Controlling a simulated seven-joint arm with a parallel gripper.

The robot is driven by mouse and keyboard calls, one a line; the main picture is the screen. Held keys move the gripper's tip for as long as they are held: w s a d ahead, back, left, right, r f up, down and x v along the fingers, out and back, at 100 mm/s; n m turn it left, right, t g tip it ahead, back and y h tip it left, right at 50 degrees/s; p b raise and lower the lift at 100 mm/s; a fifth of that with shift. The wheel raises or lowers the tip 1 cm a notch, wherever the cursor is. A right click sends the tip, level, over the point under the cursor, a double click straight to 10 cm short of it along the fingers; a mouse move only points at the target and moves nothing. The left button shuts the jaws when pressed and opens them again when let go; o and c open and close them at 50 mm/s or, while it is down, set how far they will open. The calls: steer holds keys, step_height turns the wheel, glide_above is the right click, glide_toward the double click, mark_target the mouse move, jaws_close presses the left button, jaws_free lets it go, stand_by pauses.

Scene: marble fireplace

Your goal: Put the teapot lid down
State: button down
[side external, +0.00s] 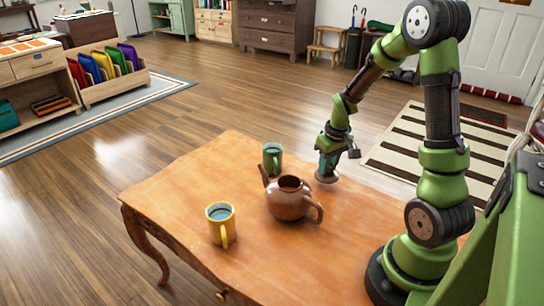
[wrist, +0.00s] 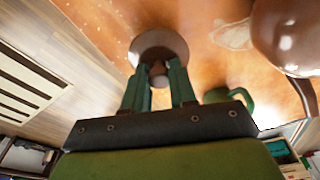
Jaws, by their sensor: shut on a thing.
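The brown teapot (side external: 288,204) stands open on the wooden table, its spout to the left and handle to the right. It also shows at the upper right of the wrist view (wrist: 285,35). The brown teapot lid (side external: 326,177) is at my gripper's tips, right of the teapot near the table's far right edge. My gripper (wrist: 159,78) points down and is shut on the lid's knob. The lid's round disc (wrist: 158,43) shows beyond the fingers. I cannot tell whether the lid touches the tabletop.
A green mug (side external: 272,158) stands behind the teapot. A yellow mug (side external: 221,224) with dark liquid stands at the front left. The wooden table (side external: 165,185) has bare room at the left and front right. A striped rug (side external: 425,150) lies beyond the table.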

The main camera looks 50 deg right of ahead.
mark_target(330, 176)
steer(key=shift+f, duration=1.65)
steer(key=shift+f, duration=0.1)
steer(key=c, duration=0.9)
jaws_free()
step_height(330, 176, up, 12)
steer(key=s, duration=0.2)
steer(key=s+a+r+t+y, duration=0.1)
steer(key=a+r+t, duration=0.1)
steer(key=a, duration=0.5)
steer(key=s+a+r+t, duration=0.1)
steer(key=s+a+r, duration=0.1)
steer(key=a+r, duration=0.3)
steer(key=s+a+r+t+y, duration=0.1)
steer(key=a+r, duration=0.3)
steer(key=a, duration=0.7)
steer(key=shift+s+a+t+y, duration=0.2)
steer(key=shift+s+t+y, duration=0.1)
steer(key=shift+t, duration=0.5)
